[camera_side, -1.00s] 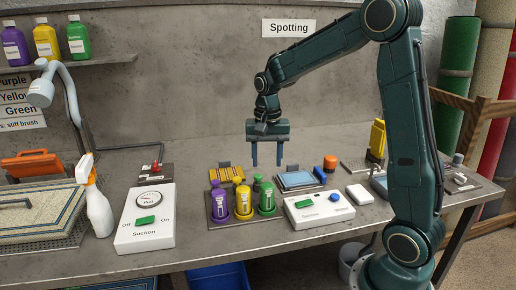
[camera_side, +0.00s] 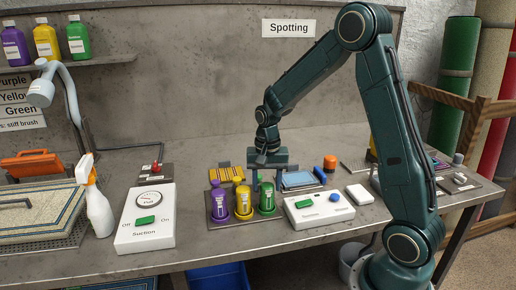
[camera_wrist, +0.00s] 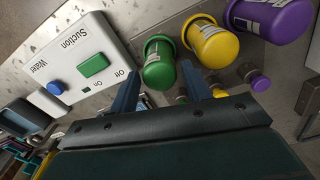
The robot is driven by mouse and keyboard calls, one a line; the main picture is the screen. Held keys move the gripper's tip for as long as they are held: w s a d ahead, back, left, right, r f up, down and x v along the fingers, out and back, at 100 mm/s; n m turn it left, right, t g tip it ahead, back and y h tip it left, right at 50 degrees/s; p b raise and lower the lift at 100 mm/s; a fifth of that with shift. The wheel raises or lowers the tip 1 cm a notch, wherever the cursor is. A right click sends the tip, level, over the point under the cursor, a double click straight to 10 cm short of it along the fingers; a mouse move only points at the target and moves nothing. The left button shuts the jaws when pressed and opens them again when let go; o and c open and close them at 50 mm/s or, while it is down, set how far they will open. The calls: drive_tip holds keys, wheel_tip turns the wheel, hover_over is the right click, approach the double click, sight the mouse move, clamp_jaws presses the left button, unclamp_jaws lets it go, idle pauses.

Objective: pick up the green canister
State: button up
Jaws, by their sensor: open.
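The green canister (camera_side: 266,203) stands upright in a dark rack (camera_side: 222,221), at the right end of a row with a yellow canister (camera_side: 243,206) and a purple canister (camera_side: 219,206). My gripper (camera_side: 266,184) is open and empty, pointing down just above and behind the green canister. Its fingertips lie close to the canister's upper part; I cannot tell whether they touch. In the wrist view the green canister (camera_wrist: 159,66) appears between the two fingers, a little beyond them, with the yellow canister (camera_wrist: 212,45) close beside the right finger.
A white box with green and blue buttons (camera_side: 320,212) stands right of the rack. A white suction gauge box (camera_side: 146,218) and a spray bottle (camera_side: 98,205) stand left. A yellow brush (camera_side: 226,175) and a blue-grey pad (camera_side: 298,180) lie behind. The bench front left of the rack is clear.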

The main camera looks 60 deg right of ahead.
drive_tip(key=shift+f, duration=1.9)
drive_tip(key=shift+c, duration=0.5)
drive_tip(key=c, duration=0.8)
drive_tip(key=shift+o, duration=0.2)
drive_tip(key=shift+r, duration=0.1)
wheel_tip(320, 180, up, 20)
